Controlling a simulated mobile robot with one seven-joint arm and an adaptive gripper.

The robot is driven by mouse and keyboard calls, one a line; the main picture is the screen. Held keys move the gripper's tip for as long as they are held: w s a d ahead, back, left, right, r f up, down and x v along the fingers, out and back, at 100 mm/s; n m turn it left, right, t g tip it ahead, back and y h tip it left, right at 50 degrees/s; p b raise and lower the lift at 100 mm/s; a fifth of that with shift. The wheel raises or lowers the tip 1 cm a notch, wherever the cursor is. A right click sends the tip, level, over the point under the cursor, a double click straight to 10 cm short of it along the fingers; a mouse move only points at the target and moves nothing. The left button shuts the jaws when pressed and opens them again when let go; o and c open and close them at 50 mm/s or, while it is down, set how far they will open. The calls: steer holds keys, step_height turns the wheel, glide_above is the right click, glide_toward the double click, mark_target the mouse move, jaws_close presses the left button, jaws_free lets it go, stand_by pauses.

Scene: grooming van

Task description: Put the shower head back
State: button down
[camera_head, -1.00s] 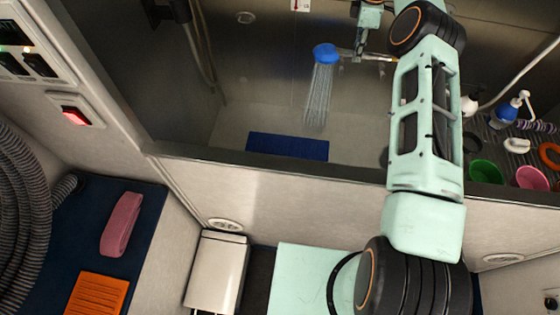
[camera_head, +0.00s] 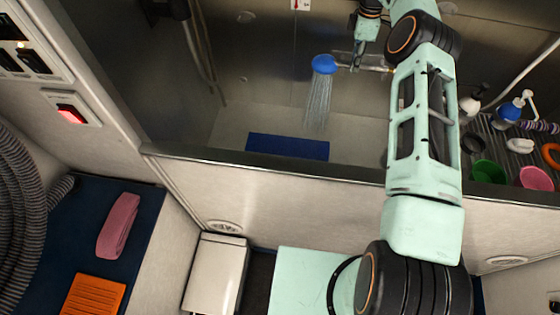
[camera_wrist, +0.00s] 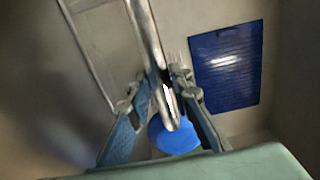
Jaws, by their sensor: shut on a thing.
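The blue shower head (camera_head: 323,64) is in the tub area in the head view, with water spraying down from it. Its metal handle (camera_head: 375,68) runs to the right past my gripper (camera_head: 358,60). In the wrist view my gripper (camera_wrist: 156,95) is shut on the metal handle (camera_wrist: 150,50), which passes between its fingers. The blue head (camera_wrist: 174,138) shows just beyond the handle's end, partly hidden by the fingers. The shower head hangs in the air, clear of the tub floor. No holder for it can be clearly made out.
A blue mat (camera_head: 287,147) lies on the tub floor, behind the tub's front wall (camera_head: 300,190). A black fixture (camera_head: 165,10) is on the wall at upper left. Bottles and bowls stand on a rack (camera_head: 510,150) at right. A red switch (camera_head: 70,113) is lit.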

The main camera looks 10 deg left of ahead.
stand_by(0.3)
steer(key=c, duration=1.7)
jaws_free()
steer(key=shift+f, duration=0.1)
step_height(320, 180, up, 12)
steer(key=shift+r, duration=0.1)
